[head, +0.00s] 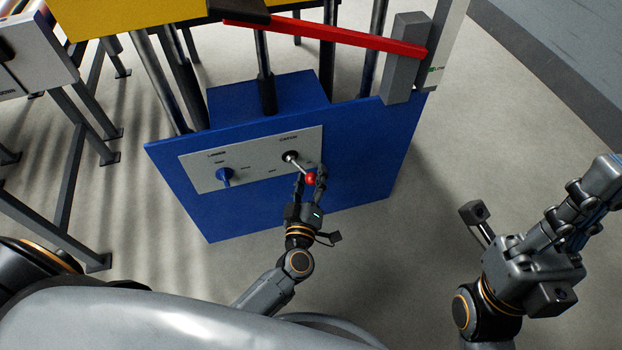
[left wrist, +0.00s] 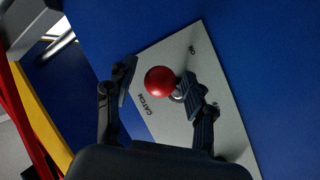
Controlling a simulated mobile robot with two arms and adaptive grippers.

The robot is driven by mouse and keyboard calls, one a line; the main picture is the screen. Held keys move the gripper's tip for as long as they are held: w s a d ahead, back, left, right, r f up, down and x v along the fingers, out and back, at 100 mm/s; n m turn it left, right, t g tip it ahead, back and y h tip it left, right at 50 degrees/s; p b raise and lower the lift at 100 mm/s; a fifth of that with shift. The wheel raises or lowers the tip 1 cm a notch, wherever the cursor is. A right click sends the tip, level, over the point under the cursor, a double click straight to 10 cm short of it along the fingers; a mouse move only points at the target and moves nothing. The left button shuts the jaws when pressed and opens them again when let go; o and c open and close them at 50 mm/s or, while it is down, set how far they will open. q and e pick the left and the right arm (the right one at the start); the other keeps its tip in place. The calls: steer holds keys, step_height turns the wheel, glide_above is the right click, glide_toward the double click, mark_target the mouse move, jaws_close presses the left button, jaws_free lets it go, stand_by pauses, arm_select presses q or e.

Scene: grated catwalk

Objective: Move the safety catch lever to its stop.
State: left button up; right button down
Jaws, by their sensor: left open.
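The safety catch lever (head: 299,166) is a short metal rod with a red ball knob, on the right half of a pale plate (head: 258,163) fixed to a blue panel. From its dark pivot it slants down and to the right. My left gripper (head: 310,175) is open with a finger on either side of the red knob. In the left wrist view the red knob (left wrist: 160,81) shows between the fingers, closer to the right-hand one, beside the word CATCH; contact is unclear. My right gripper (head: 599,188) is away from the panel at the right; its opening cannot be told.
A blue turn knob (head: 224,177) is on the left of the plate. Above the blue panel (head: 365,180) a red bar (head: 330,38) runs across to a grey post (head: 405,58). Dark legs stand at left. The floor right of the panel is clear.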

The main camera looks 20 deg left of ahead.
arm_select(q)
steer(key=shift+c, duration=0.4)
steer(key=c, duration=1)
